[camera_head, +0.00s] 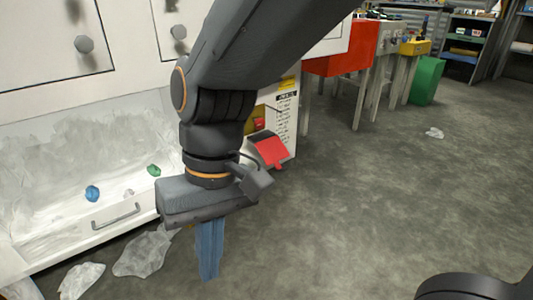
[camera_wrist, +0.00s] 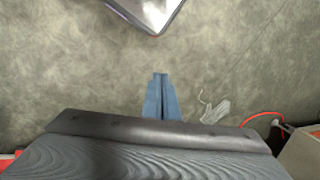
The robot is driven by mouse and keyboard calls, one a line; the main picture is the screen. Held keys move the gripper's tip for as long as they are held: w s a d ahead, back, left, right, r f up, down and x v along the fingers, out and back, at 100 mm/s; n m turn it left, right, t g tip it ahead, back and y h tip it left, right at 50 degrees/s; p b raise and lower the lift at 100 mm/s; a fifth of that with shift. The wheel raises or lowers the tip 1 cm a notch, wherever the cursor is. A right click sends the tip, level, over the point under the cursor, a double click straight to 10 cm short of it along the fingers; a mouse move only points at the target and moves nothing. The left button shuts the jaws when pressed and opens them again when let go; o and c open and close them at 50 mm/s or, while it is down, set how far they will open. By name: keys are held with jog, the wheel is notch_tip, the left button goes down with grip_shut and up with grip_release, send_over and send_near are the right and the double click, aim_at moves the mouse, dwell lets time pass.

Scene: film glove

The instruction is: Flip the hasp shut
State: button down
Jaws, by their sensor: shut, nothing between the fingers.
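My gripper (camera_head: 208,276) points down in front of the white cabinet in the head view, with its blue fingers together and nothing between them. The shut fingers (camera_wrist: 160,76) show in the middle of the wrist view, over bare grey floor. I cannot make out a hasp for certain in either view. A red flap-like part with a dark top (camera_head: 270,149) is at the cabinet's right end, behind and to the right of my wrist. My gripper is apart from it, and my arm hides part of the cabinet there.
The white cabinet (camera_head: 60,125) has an open bay holding clear film and blue and green scraps. Crumpled film (camera_head: 145,252) lies on the floor. A shiny pale object (camera_wrist: 150,10) is at the wrist view's top. A red bench (camera_head: 340,55) stands behind; floor at right is mostly clear.

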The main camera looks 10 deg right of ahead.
jog(key=w+a+f+m+g+y, duration=0.45)
jog(key=w+a+m+y, duration=0.4)
jog(key=w, duration=0.65)
jog(key=w+d+f+m+t+y+b, duration=0.1)
jog(key=w+f+m+t+y, duration=0.3)
jog(key=w, duration=0.6)
jog(key=w+d+f+m+t+y+b, duration=0.1)
jog(key=w+f+m+y, duration=0.1)
jog(key=w+f+m, duration=0.55)
jog(key=w+d+f+m+t+y, duration=0.1)
jog(key=w+d+f+m+t, duration=0.35)
jog(key=w+d, duration=0.3)
jog(key=w+d+f+m+t, duration=0.3)
jog(key=w+d+f+t, duration=0.1)
jog(key=w+d+t, duration=0.3)
jog(key=w+d+f+m+t+h, duration=0.2)
jog(key=d+f, duration=0.4)
jog(key=d, duration=0.3)
jog(key=w+d+f+m+t+h, duration=0.2)
jog(key=d+f+m+t+h, duration=0.2)
jog(key=d, duration=0.6)
jog(key=f+m+t, duration=0.2)
jog(key=shift+t, duration=0.3)
jog(key=shift+h+b, duration=0.25)
jog(key=shift+b, duration=0.05)
